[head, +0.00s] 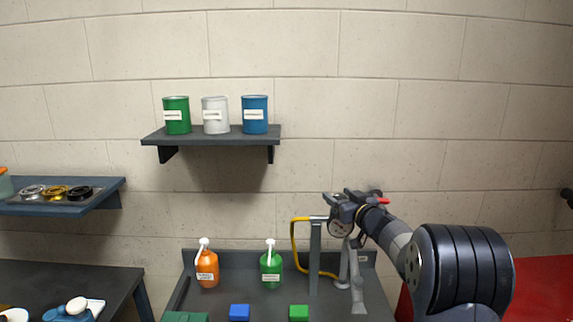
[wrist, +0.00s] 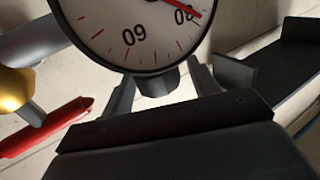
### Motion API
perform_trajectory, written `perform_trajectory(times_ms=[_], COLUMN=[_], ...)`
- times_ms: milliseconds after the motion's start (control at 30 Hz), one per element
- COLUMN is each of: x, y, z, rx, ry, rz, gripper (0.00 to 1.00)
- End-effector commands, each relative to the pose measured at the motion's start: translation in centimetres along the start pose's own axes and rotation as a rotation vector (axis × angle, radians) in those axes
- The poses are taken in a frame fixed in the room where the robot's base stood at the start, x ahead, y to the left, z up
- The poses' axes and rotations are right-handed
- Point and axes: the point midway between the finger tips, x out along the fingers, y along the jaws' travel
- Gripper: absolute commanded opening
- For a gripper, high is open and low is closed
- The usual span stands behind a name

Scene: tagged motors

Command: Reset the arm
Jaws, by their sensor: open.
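My arm reaches in from the right of the head view, and its end is beside a round dial gauge (head: 341,222). My gripper (head: 347,203) is small and dark there, and its fingertips are hard to make out. In the wrist view the white gauge face (wrist: 135,35) with a red needle is close and cut off by the top edge. My gripper (wrist: 162,85) shows its two grey fingers apart, with the lower part of the gauge seen between them. I cannot tell whether the fingers touch it. A red lever (wrist: 45,130) lies left of my gripper.
A wall shelf (head: 210,140) holds a green, a white and a blue can. The bench below carries an orange bottle (head: 207,268), a green bottle (head: 270,268), a blue block (head: 239,312) and a green block (head: 299,312). A grey post (head: 315,257) with a yellow hose stands left of the gauge.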

Motion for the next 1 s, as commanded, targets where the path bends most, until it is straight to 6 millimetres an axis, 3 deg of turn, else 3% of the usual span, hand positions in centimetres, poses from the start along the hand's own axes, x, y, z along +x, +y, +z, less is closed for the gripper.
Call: perform_trajectory(times_ms=[267,800,833,1000], x=[-0.6,-11.0,-11.0,-7.1], y=[0.1,0.5,0.4,0.2], z=[-0.1,0.2,0.1,-0.1], rx=[0.003,0.003,0.002,0.004], ry=[-0.002,0.001,0.000,-0.002], rz=[-0.041,-0.038,-0.040,-0.045], gripper=[0.57,0.57,0.57,0.57])
